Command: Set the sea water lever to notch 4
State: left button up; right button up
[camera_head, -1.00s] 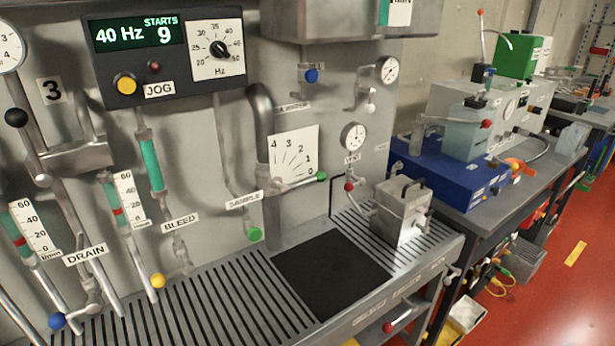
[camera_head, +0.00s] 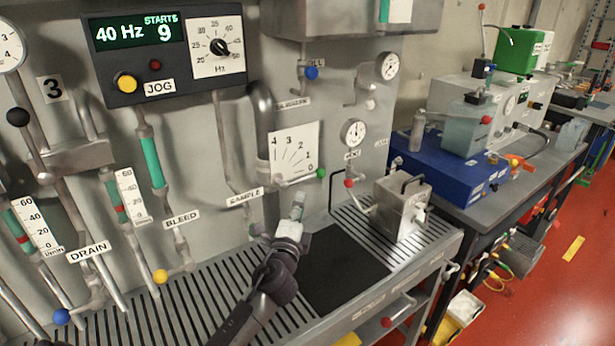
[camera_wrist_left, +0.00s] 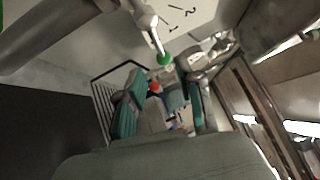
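The lever with a green knob (camera_head: 321,173) sits at the numbered scale plate (camera_head: 293,150), marked 0 to 4. Its rod points right, close to the 0 mark. The label above is too blurred to read surely. My left gripper (camera_head: 298,203) is just below and left of the knob, apart from it. In the left wrist view, its two teal fingers (camera_wrist_left: 164,108) stand apart with nothing between them. The green knob (camera_wrist_left: 164,59) shows beyond their tips in that view. My right gripper is not in view.
A metal box with a handle (camera_head: 403,205) stands on the slatted bench to the right, and a red knob (camera_head: 348,183) is near it. The black mat (camera_head: 345,270) is clear. A pipe (camera_head: 262,125) runs left of the scale.

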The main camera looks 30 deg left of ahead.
aim_at(308, 178)
pick_arm(q)
jog(key=p+x, duration=0.1)
jog(key=x, duration=1)
jog(key=shift+w+a+f, duration=0.1)
jog(key=shift+w, duration=0.1)
grip_shut()
